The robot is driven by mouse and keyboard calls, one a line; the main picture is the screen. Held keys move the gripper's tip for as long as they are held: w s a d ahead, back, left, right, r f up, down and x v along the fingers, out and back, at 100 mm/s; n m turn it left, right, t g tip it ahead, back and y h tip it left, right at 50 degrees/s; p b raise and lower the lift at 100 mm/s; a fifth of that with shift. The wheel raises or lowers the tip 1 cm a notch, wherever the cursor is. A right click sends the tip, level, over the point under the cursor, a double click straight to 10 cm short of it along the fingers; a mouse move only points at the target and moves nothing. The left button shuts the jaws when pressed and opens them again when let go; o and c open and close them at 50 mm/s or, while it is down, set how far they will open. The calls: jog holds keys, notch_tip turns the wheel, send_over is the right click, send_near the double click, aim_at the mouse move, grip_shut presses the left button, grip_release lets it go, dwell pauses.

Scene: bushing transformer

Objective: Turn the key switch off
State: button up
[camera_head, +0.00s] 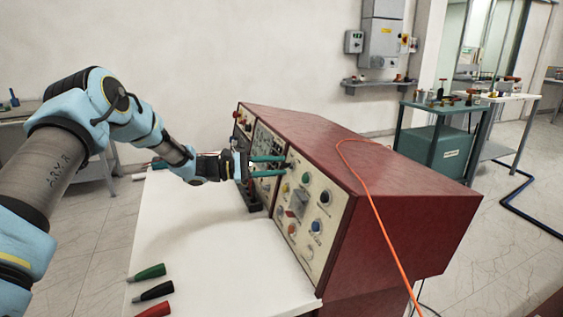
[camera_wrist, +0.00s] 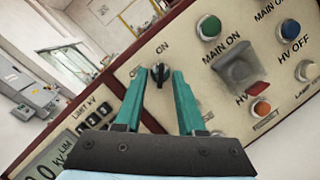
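The key switch (camera_wrist: 159,75) is a small black knob on the cream control panel, just below an "ON" label in the wrist view. Its ridge looks roughly upright in that picture, but its exact setting is hard to read. My gripper (camera_wrist: 159,72) has two teal fingers, spread apart, one on each side of the knob. A gap seems to show between the knob and each finger. In the head view my gripper (camera_head: 287,166) reaches the sloped panel face of the red console (camera_head: 375,170), and its fingertips hide most of the switch there.
The panel also bears a green button (camera_wrist: 209,27), a blue button (camera_wrist: 290,29), a grey square switch (camera_wrist: 238,70) and an orange button (camera_wrist: 261,108). Green (camera_head: 147,272), black (camera_head: 154,291) and red (camera_head: 154,310) handles lie on the white table (camera_head: 215,270). An orange cable (camera_head: 376,212) crosses the console.

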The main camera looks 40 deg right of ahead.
jog(key=shift+x, duration=1.1)
grip_shut()
